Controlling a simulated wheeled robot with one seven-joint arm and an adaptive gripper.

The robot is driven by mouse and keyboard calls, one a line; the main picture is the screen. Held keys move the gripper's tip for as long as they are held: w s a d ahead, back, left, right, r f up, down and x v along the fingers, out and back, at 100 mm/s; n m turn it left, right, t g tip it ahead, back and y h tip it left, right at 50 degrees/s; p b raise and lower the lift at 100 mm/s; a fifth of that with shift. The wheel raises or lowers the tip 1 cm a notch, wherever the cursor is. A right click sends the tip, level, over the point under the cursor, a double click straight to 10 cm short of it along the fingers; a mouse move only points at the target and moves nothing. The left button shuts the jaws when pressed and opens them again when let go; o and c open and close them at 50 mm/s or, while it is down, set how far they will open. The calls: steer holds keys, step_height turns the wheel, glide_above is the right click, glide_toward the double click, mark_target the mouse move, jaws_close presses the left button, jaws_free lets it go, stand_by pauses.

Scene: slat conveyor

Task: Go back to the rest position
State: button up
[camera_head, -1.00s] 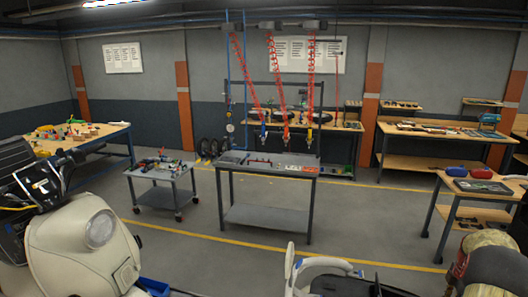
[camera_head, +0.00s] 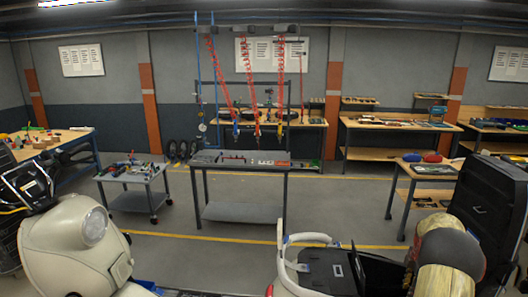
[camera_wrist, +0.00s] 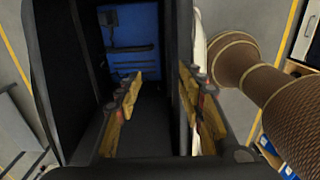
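My gripper (camera_wrist: 161,78) shows in the wrist view with its two yellow-padded fingers apart and nothing visible between them. It points toward a dark, deep opening with a blue area (camera_wrist: 130,40) inside; I cannot tell how far the fingers are from its walls. In the head view I cannot make out the gripper. A cream scooter (camera_head: 72,245) stands at the left front.
Open floor (camera_head: 205,255) lies before the workbench.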

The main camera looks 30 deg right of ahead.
steer(key=w+a+r+m+t+h, duration=0.1)
steer(key=w+a+r, duration=0.4)
steer(key=a+r, duration=0.3)
steer(key=w+a+r+m, duration=0.2)
steer(key=w+a+r, duration=0.3)
steer(key=a+r, duration=0.35)
steer(key=s+a+r+m+t, duration=0.1)
steer(key=a+r, duration=0.3)
steer(key=a, duration=0.5)
steer(key=s+a+r+m+t, duration=0.1)
steer(key=a+r+m, duration=0.15)
steer(key=a, duration=0.65)
steer(key=s+a+r+m, duration=0.1)
steer(key=a+r, duration=0.3)
steer(key=a, duration=0.5)
steer(key=s+a+m+t+y, duration=0.1)
steer(key=s+a+m+t, duration=0.25)
steer(key=s+a, duration=1.2)
step_height(320, 180, down, 22)
steer(key=a+b, duration=0.1)
steer(key=b, duration=2)
steer(key=shift+w+a+r+m+g, duration=0.15)
steer(key=shift+w+a+m+g, duration=0.2)
steer(key=shift+g, duration=0.1)
